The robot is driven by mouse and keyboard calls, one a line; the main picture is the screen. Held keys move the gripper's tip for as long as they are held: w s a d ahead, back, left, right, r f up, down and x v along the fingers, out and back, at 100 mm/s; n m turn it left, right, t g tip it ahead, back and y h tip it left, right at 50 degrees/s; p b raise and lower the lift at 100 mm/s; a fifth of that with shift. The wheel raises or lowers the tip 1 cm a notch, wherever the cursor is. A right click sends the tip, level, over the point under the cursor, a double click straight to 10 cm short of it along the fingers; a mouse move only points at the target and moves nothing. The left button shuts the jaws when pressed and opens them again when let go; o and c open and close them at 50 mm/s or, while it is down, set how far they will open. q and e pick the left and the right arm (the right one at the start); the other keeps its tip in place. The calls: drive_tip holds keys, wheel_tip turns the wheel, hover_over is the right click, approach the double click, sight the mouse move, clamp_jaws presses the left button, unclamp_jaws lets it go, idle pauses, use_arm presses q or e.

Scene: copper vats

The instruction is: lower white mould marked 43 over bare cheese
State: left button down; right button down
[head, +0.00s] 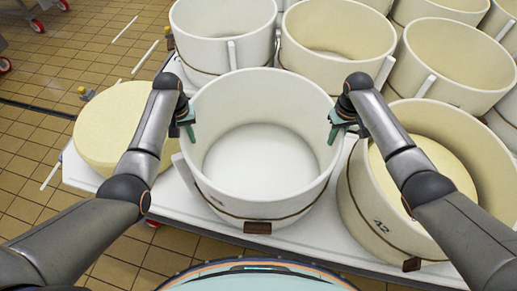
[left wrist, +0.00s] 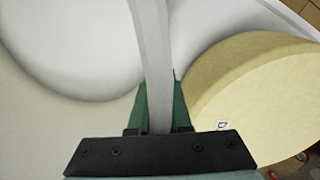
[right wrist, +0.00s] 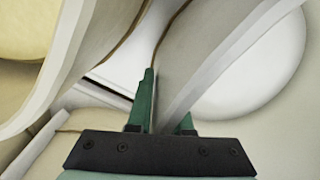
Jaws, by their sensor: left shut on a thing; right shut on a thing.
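The white mould (head: 260,190) is a wide ring with a dark cord around its lower part and a brown tag at the front. No number 43 is readable on it. My left gripper (head: 188,122) is shut on its left rim, and my right gripper (head: 333,128) is shut on its right rim. The rim wall also runs between the fingers in the left wrist view (left wrist: 155,60) and the right wrist view (right wrist: 205,70). The bare cheese (head: 103,130), a pale yellow wheel, stands left of the mould, partly hidden by my left arm. I cannot tell whether the mould touches the table.
A mould marked 42 (head: 375,222) with a cheese (head: 440,165) inside stands close on the right. Several more moulds (head: 330,28) crowd the back and right. The white table (head: 170,205) has a little bare surface around the cheese. Tiled floor (head: 35,170) lies left.

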use_arm(q)
drive_tip(key=shift+w+a+r, duration=0.1)
drive_tip(key=shift+r, duration=0.1)
use_arm(e)
drive_tip(key=shift+w+d+r, duration=0.1)
drive_tip(key=shift+w+r, duration=0.05)
drive_tip(key=shift+r, duration=0.05)
